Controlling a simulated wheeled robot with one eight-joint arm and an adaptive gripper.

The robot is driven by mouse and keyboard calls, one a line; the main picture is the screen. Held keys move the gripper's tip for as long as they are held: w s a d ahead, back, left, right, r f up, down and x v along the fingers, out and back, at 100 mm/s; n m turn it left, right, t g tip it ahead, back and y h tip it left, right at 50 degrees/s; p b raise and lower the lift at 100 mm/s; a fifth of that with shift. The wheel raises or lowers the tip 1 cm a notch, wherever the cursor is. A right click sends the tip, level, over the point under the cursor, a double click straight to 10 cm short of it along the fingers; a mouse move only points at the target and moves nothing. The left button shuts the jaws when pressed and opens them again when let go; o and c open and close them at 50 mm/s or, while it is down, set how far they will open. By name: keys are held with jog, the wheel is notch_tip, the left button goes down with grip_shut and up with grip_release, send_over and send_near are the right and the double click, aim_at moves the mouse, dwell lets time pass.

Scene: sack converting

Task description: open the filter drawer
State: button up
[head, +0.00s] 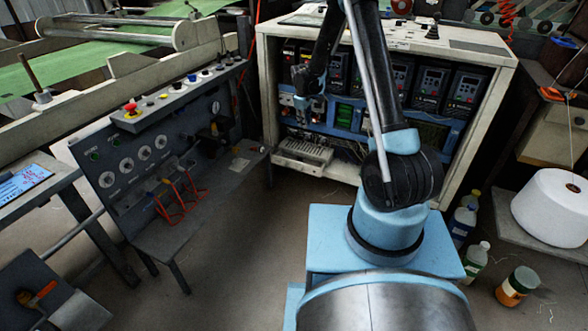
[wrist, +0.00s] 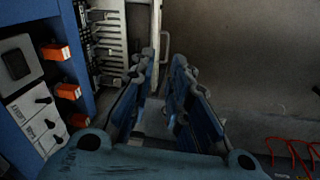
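The filter drawer (head: 303,153) is an off-white slatted unit low at the left of the open electrical cabinet. In the wrist view its pale slatted part (wrist: 108,32) is at the upper left, with a thin bar handle (wrist: 164,47) beside it. I cannot tell whether the drawer stands out from the cabinet. My gripper (head: 303,108) is above the drawer in the head view, pointing down. In the wrist view my gripper (wrist: 161,66) has its two blue-and-grey fingers apart with nothing held between them. The handle shows just beyond the gap between the fingertips; no contact is visible.
The cabinet (head: 263,75) holds several black drives (head: 431,85) above the drawer. Orange switches (wrist: 60,52) are close left of my gripper. A control console (head: 115,150) with red-handled tools (head: 178,192) stands left. Bottles (head: 475,262) stand right. The floor between is clear.

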jog(key=w+a+f+n, duration=0.1)
jog(key=a+f, duration=0.2)
jog(key=f, duration=0.4)
jog(key=w+a+f+n, duration=0.1)
jog(key=a+f, duration=0.2)
jog(key=f, duration=0.5)
send_near(294, 166)
jog(key=f, duration=0.2)
jog(key=s+f, duration=0.1)
jog(key=f, duration=0.1)
jog(key=s+f, duration=0.1)
jog(key=f, duration=0.1)
jog(key=shift+d+f, duration=0.3)
jog(key=shift+d, duration=0.1)
grip_shut()
